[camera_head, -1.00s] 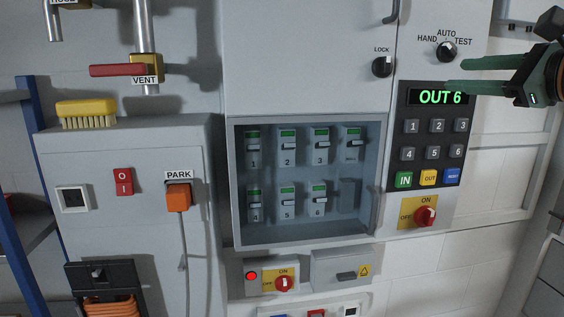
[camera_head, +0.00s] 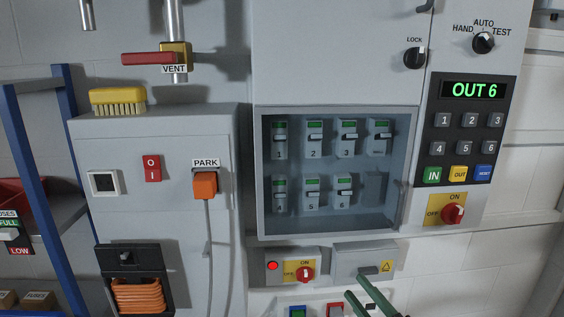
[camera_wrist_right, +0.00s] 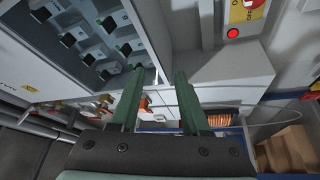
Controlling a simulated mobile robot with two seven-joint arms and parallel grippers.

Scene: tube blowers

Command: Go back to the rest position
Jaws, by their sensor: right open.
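My right gripper (camera_head: 357,286) shows at the bottom of the head view, its green fingers pointing up and left in front of the lower part of the cabinet. In the right wrist view its two fingers (camera_wrist_right: 159,74) stand apart with nothing between them. It is open and empty. The keypad panel (camera_head: 466,135) reads OUT 6 in green, and nothing of mine covers it. My left gripper is not in view.
An open breaker box (camera_head: 372,228) holds several numbered breakers. Below it are a small switch box with a red lamp (camera_head: 272,266) and a grey box with a warning sign (camera_head: 386,267). A grey cabinet (camera_head: 130,222) with an orange PARK plug (camera_head: 205,185) stands left. Blue shelving (camera_head: 72,175) is at far left.

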